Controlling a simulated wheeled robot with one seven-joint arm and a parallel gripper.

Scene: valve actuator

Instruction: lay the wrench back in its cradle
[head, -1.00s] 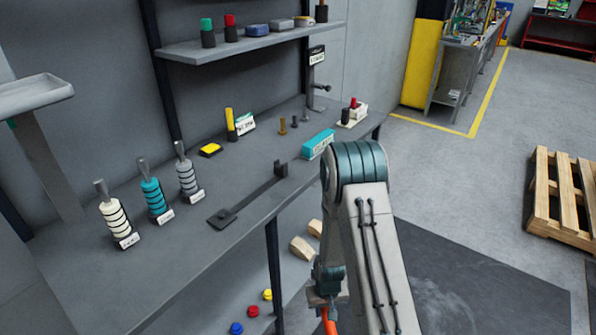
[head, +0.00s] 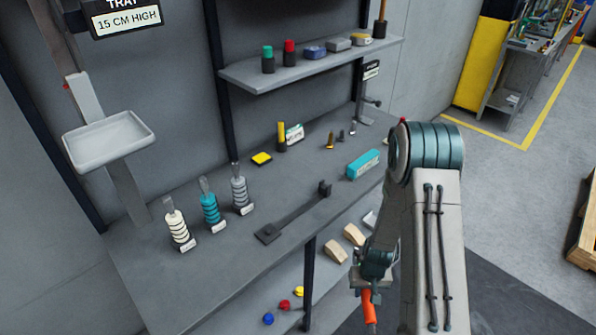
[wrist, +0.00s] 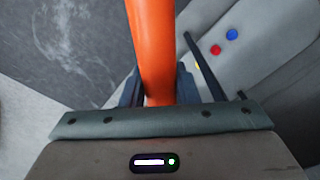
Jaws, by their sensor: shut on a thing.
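My gripper (head: 368,286) is shut on the orange-handled wrench (head: 369,308), low in front of the bench. The orange handle (wrist: 150,40) runs up between the fingers (wrist: 159,88) in the wrist view and out of the top of the picture. The wrench's far end cannot be made out. On the bench top lies a long dark bar-like fixture (head: 296,213), with a flat plate at its near end and a small upright notched block at its far end. It looks like the cradle and is empty. My gripper is below and to the right of it.
The grey bench (head: 200,285) carries white, teal and grey ringed posts (head: 210,210), a teal box (head: 363,165) and small bolts. A shelf (head: 310,68) hangs above the back. A lower shelf holds wooden blocks (head: 336,251) and coloured knobs. A pale tray (head: 108,140) stands left.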

